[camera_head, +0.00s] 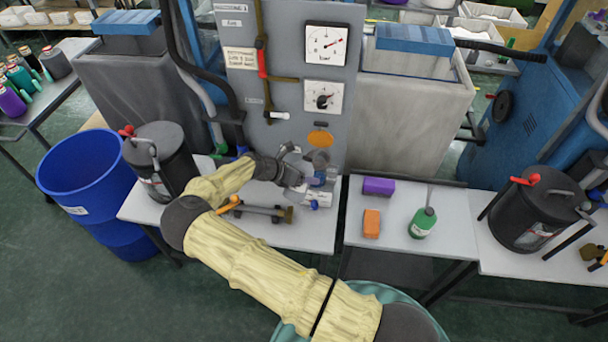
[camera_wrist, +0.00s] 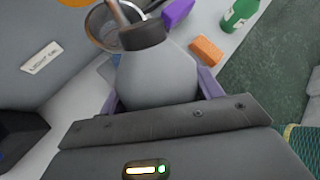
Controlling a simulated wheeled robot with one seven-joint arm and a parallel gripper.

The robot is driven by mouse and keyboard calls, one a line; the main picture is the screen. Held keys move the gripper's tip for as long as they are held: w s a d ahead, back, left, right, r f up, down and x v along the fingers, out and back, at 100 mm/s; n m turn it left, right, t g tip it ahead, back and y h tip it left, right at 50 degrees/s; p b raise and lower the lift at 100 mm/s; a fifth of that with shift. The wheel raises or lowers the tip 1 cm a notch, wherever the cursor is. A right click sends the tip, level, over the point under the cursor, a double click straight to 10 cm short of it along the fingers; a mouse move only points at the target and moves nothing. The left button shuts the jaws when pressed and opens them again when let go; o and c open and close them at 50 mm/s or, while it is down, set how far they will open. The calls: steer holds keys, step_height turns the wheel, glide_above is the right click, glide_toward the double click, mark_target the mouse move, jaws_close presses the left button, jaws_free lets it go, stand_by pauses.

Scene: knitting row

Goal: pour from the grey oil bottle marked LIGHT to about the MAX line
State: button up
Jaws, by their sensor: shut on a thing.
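My gripper (camera_head: 298,175) is at the grey panel's lower front, above the left table. In the wrist view my gripper (camera_wrist: 160,92) is shut on a grey bottle (camera_wrist: 158,72) with a dark collar and a thin spout. The bottle looks tilted, its spout end toward the panel. A clear round-rimmed vessel (camera_wrist: 101,24) shows beside and partly behind the spout; I cannot tell whether the spout is over it. In the head view a small grey and blue cluster (camera_head: 318,170) sits at the gripper's end. No LIGHT mark, MAX line or oil level is readable.
A purple block (camera_head: 378,186), orange block (camera_head: 371,223) and green bottle (camera_head: 423,223) stand on the middle table. Black cans stand left (camera_head: 165,158) and right (camera_head: 530,212); a blue barrel (camera_head: 85,185) is far left.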

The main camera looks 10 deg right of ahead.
steer(key=shift+r+g+y+p, duration=0.3)
steer(key=shift+r+p, duration=0.25)
steer(key=shift+p, duration=0.55)
steer(key=shift+r+p, duration=0.3)
steer(key=shift+p, duration=0.25)
steer(key=shift+r+g+y, duration=0.1)
steer(key=shift+g+y, duration=0.2)
steer(key=shift+r+n+y+p, duration=0.3)
steer(key=shift+r+p, duration=0.05)
steer(key=shift+p, duration=0.45)
stand_by(5.2)
